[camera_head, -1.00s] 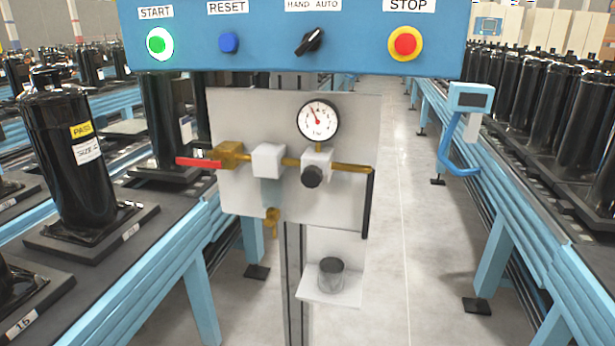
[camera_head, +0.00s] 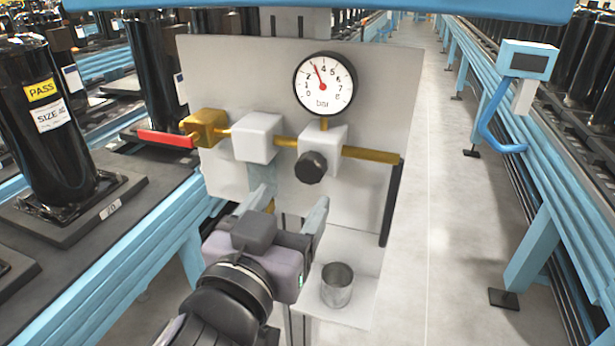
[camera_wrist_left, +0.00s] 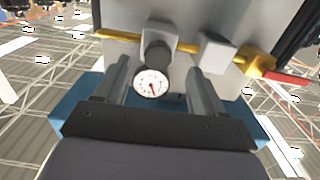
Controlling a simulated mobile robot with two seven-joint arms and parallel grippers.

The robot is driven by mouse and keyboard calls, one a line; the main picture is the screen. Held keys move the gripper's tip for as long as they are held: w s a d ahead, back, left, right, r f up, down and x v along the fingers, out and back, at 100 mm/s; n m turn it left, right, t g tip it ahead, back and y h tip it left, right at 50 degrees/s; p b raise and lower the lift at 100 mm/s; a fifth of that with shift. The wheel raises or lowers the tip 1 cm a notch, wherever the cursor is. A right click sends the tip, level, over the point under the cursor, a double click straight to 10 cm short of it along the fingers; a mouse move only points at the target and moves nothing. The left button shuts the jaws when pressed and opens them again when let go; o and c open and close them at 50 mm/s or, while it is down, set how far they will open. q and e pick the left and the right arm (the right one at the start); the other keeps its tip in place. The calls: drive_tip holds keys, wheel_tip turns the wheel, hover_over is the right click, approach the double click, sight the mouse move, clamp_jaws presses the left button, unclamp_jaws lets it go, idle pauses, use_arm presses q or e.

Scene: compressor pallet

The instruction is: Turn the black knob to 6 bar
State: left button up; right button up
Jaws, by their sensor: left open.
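The black knob (camera_head: 311,167) sticks out of the front of a white regulator block (camera_head: 336,146) on the panel. The round gauge (camera_head: 323,84) stands above it, its red needle pointing up and slightly left, just left of the 4. My left gripper (camera_head: 290,203) is open and empty, below and a little left of the knob in the head view. In the left wrist view the scene is upside down: the knob (camera_wrist_left: 158,55) lies in the gap between the open fingertips (camera_wrist_left: 158,72), with no visible contact, and the gauge (camera_wrist_left: 151,84) shows below it. My right gripper is not in view.
The grey panel (camera_head: 375,75) also carries a white block (camera_head: 257,136), a brass valve with a red lever (camera_head: 165,139) and brass pipe. A metal cup (camera_head: 337,285) stands on a shelf below. Conveyors with black compressors (camera_head: 42,120) flank both sides.

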sight(308, 174)
use_arm(q)
drive_tip(key=shift+r+p+x, duration=0.15)
drive_tip(key=shift+p+x, duration=0.15)
drive_tip(key=shift+x, duration=1.4)
drive_tip(key=shift+r+p+x, duration=0.2)
drive_tip(key=shift+p+x, duration=0.05)
drive_tip(key=shift+x, duration=1.45)
drive_tip(key=shift+d, duration=0.1)
drive_tip(key=c, duration=1.1)
